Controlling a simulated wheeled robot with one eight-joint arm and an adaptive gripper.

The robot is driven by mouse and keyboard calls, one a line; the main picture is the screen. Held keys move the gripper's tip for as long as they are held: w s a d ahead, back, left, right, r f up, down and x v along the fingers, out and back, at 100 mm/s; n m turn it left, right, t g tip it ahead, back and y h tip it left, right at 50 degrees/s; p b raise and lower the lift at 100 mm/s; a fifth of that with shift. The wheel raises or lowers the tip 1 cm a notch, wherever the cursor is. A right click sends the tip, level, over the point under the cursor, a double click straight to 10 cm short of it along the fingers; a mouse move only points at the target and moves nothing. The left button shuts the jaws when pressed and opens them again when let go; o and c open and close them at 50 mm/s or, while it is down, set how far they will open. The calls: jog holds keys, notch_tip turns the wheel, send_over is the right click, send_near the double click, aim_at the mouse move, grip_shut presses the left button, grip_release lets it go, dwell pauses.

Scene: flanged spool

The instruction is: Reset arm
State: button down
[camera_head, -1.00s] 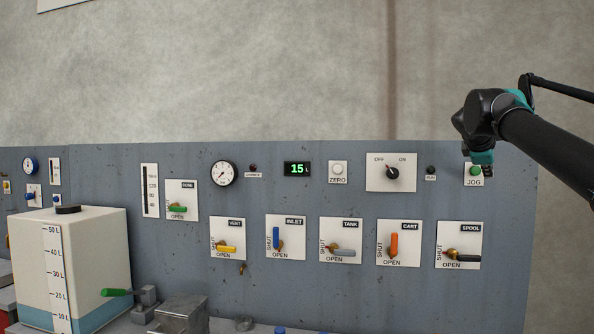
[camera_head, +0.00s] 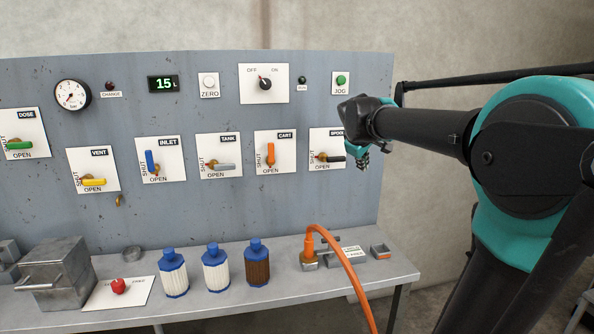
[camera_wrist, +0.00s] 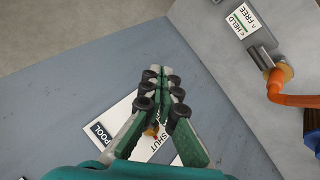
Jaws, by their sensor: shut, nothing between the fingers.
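My gripper (camera_head: 362,158) is shut and empty, in front of the panel at the right edge of the SPOOL plate (camera_head: 318,147). In the wrist view my gripper (camera_wrist: 163,80) has its fingers together, with the SPOOL plate (camera_wrist: 107,132) behind them. The SPOOL valve's dark handle (camera_head: 334,158) lies level; its tip is close to my gripper, and I cannot tell whether they touch. My black and teal arm fills the right side of the head view.
The panel (camera_head: 230,210) carries TANK (camera_head: 219,166), CART (camera_head: 271,154) and other valves, and a green JOG button (camera_head: 341,80). Below, the bench holds capped bottles (camera_head: 257,262), an orange hose (camera_head: 345,262) and a red knob (camera_head: 118,286).

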jog(key=s+a+f+m+g+y, duration=0.1)
jog(key=s+f+m+g+y, duration=0.2)
jog(key=s+f, duration=2.6)
notch_tip(320, 180, down, 3)
jog(key=m, duration=0.5)
jog(key=shift+s+a+f, duration=0.15)
jog(key=shift+s, duration=0.05)
